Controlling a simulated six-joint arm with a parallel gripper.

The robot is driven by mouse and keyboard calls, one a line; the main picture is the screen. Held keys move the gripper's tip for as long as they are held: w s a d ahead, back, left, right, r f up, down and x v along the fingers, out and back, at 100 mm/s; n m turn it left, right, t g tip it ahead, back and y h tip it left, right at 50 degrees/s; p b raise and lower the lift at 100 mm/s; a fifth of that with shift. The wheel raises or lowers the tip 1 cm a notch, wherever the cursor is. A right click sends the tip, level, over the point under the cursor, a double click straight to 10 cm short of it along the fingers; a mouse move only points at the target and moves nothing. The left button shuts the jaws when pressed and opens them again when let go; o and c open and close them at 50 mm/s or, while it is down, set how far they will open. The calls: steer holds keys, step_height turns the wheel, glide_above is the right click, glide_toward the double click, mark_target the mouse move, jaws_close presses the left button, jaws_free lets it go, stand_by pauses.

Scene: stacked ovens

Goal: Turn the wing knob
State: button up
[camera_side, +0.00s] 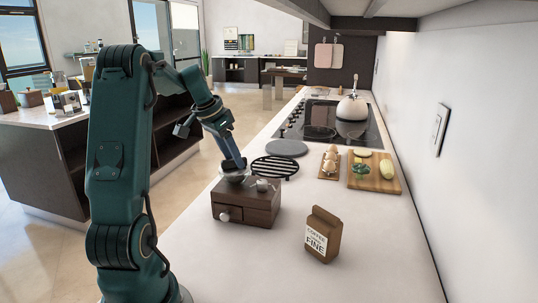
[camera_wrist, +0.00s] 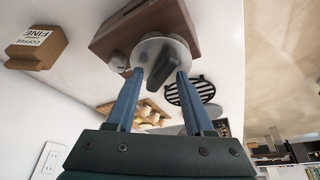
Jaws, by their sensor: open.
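A dark wooden box (camera_side: 258,203) stands on the pale counter, with a round metal dish-like part on top. In the wrist view the wooden box (camera_wrist: 120,30) carries a pale round disc (camera_wrist: 165,47) with a dark wing-shaped bar (camera_wrist: 153,82) across it, which looks like the wing knob. My gripper (camera_wrist: 160,74) is open, with one finger on each side of the dark bar. I cannot tell whether the fingers touch it. In the side view my gripper (camera_side: 233,160) points down at the box top and hides most of the knob.
A coffee packet (camera_side: 322,235) stands right of the box. Behind are a black round rack (camera_side: 275,167), a grey disc (camera_side: 286,148), an egg tray (camera_side: 328,172), a cutting board with food (camera_side: 373,184) and a kettle (camera_side: 352,105) on the hob.

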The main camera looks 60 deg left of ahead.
mark_target(230, 172)
steer(key=n+y, duration=0.1)
steer(key=n, duration=0.2)
steer(key=n+g+y, duration=0.1)
steer(key=n, duration=0.3)
steer(key=shift+w+d+y, duration=0.1)
steer(key=shift+d+y, duration=0.05)
steer(key=shift+y, duration=0.15)
steer(key=v, duration=0.5)
steer(key=shift+r, duration=0.2)
steer(key=w+d+r+m+t+h, duration=0.1)
steer(key=d+r+m, duration=0.2)
steer(key=d, duration=0.6)
steer(key=w+d+r+m+t+h, duration=0.1)
steer(key=d+r+m+t, duration=0.15)
steer(key=d, duration=0.75)
steer(key=s+d+f+m+h, duration=0.1)
steer(key=s+d+m, duration=0.2)
steer(key=s+d, duration=0.3)
steer(key=shift+d+g, duration=0.35)
steer(key=shift+d, duration=0.4)
steer(key=shift+f, duration=0.1)
